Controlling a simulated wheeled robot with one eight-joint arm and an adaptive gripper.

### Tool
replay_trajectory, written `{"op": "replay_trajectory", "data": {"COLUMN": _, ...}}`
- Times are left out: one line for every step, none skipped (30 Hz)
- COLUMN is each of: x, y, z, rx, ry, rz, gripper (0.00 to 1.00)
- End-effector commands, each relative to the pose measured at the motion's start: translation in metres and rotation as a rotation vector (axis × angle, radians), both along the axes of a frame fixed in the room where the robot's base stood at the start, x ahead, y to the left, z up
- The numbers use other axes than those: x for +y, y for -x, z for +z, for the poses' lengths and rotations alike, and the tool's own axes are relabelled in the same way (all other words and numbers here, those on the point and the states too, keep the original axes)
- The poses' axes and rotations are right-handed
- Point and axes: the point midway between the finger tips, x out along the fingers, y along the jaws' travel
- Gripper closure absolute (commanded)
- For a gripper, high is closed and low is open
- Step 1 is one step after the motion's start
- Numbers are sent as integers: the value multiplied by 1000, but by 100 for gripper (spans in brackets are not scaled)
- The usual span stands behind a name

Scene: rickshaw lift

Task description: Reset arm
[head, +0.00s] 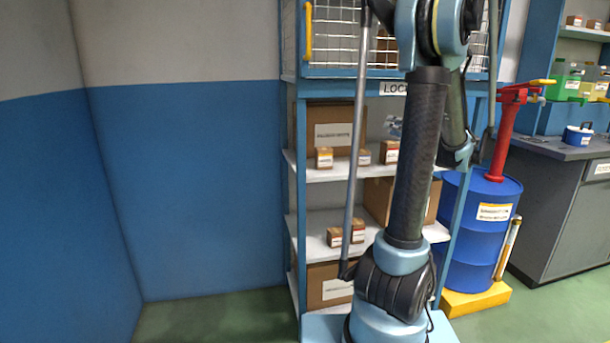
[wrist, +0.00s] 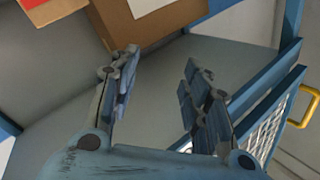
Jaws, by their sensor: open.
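My gripper (wrist: 163,85) shows in the wrist view with its two blue fingers spread apart and nothing between them. A brown cardboard box (wrist: 115,22) with a white label lies just beyond the left finger. I cannot tell whether they touch. A grey shelf surface (wrist: 235,58) lies behind the fingers. In the head view my arm stands upright in front of the shelf rack (head: 293,190), bent at the top of the picture. I cannot make out the gripper there.
The rack holds several cardboard boxes (head: 329,138) below a wire-mesh locker (head: 336,40) with a yellow handle (head: 308,32). A blue drum (head: 483,238) with a red pump (head: 501,135) stands to the right, near a grey workbench (head: 568,215). Green floor (head: 215,318) is clear at left.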

Motion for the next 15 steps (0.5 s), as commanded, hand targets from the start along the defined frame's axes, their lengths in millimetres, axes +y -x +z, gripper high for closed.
{"op": "replay_trajectory", "data": {"x": 24, "y": 6, "z": -6, "rx": 56, "ry": 19, "rz": 27, "gripper": 57}}
{"op": "replay_trajectory", "data": {"x": 35, "y": 10, "z": -11, "rx": 91, "ry": 30, "rz": 39, "gripper": 57}}
{"op": "replay_trajectory", "data": {"x": 50, "y": 15, "z": -17, "rx": 136, "ry": 46, "rz": 56, "gripper": 57}}
{"op": "replay_trajectory", "data": {"x": 61, "y": 20, "z": -22, "rx": 171, "ry": 59, "rz": 68, "gripper": 57}}
{"op": "replay_trajectory", "data": {"x": 72, "y": 25, "z": -27, "rx": 205, "ry": 72, "rz": 78, "gripper": 57}}
{"op": "replay_trajectory", "data": {"x": 85, "y": 32, "z": -35, "rx": 250, "ry": 91, "rz": 91, "gripper": 57}}
{"op": "replay_trajectory", "data": {"x": 94, "y": 38, "z": -40, "rx": 283, "ry": 106, "rz": 100, "gripper": 57}}
{"op": "replay_trajectory", "data": {"x": 104, "y": 44, "z": -46, "rx": 317, "ry": 120, "rz": 108, "gripper": 57}}
{"op": "replay_trajectory", "data": {"x": 115, "y": 53, "z": -53, "rx": 361, "ry": 140, "rz": 118, "gripper": 57}}
{"op": "replay_trajectory", "data": {"x": 123, "y": 59, "z": -59, "rx": 392, "ry": 156, "rz": 124, "gripper": 57}}
{"op": "replay_trajectory", "data": {"x": 132, "y": 66, "z": -65, "rx": 424, "ry": 172, "rz": 130, "gripper": 57}}
{"op": "replay_trajectory", "data": {"x": 141, "y": 76, "z": -73, "rx": 467, "ry": 195, "rz": 136, "gripper": 57}}
{"op": "replay_trajectory", "data": {"x": 148, "y": 83, "z": -79, "rx": 497, "ry": 213, "rz": 139, "gripper": 57}}
{"op": "replay_trajectory", "data": {"x": 154, "y": 91, "z": -85, "rx": 528, "ry": 230, "rz": 142, "gripper": 57}}
{"op": "replay_trajectory", "data": {"x": 162, "y": 102, "z": -93, "rx": 567, "ry": 254, "rz": 144, "gripper": 57}}
